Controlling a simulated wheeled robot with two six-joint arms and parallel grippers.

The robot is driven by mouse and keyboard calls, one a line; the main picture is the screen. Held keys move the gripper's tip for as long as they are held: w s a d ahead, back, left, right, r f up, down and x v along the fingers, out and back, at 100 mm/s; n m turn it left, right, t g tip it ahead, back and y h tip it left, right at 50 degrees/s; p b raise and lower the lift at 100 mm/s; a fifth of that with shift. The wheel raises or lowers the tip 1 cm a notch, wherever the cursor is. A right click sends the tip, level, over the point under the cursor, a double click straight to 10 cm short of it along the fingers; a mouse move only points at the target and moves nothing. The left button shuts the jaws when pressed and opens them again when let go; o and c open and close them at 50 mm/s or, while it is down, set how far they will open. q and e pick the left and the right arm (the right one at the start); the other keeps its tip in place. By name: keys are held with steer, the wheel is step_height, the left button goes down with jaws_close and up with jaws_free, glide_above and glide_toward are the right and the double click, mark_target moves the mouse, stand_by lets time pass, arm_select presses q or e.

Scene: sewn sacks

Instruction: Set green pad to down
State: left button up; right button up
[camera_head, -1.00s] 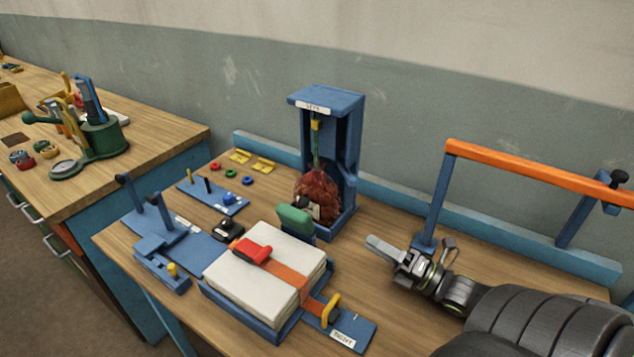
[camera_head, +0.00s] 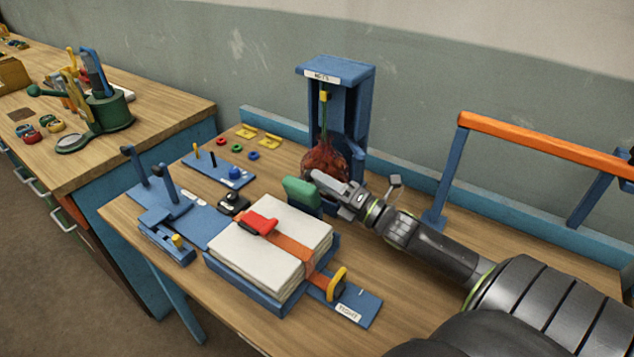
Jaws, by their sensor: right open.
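The green pad (camera_head: 301,194) sits at the back edge of the white stack, in front of the blue upright stand (camera_head: 356,115). A dark red sack (camera_head: 324,158) hangs or rests in the stand, its lower part partly hidden by my gripper. My right gripper (camera_head: 315,178) is open, its tips just right of and above the green pad and in front of the sack. Whether the fingertips touch the pad cannot be told. My left gripper is not in view.
The white stack (camera_head: 250,262) with an orange strap (camera_head: 293,252) and red buckle (camera_head: 260,223) lies in a blue tray. A blue frame with an orange bar (camera_head: 545,145) stands at right. Blue fixtures (camera_head: 200,225) stand at left. Bare wood lies right of the tray.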

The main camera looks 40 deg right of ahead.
steer(key=shift+x, duration=1.1)
steer(key=shift+d, duration=0.1)
steer(key=shift+c, duration=0.2)
jaws_close()
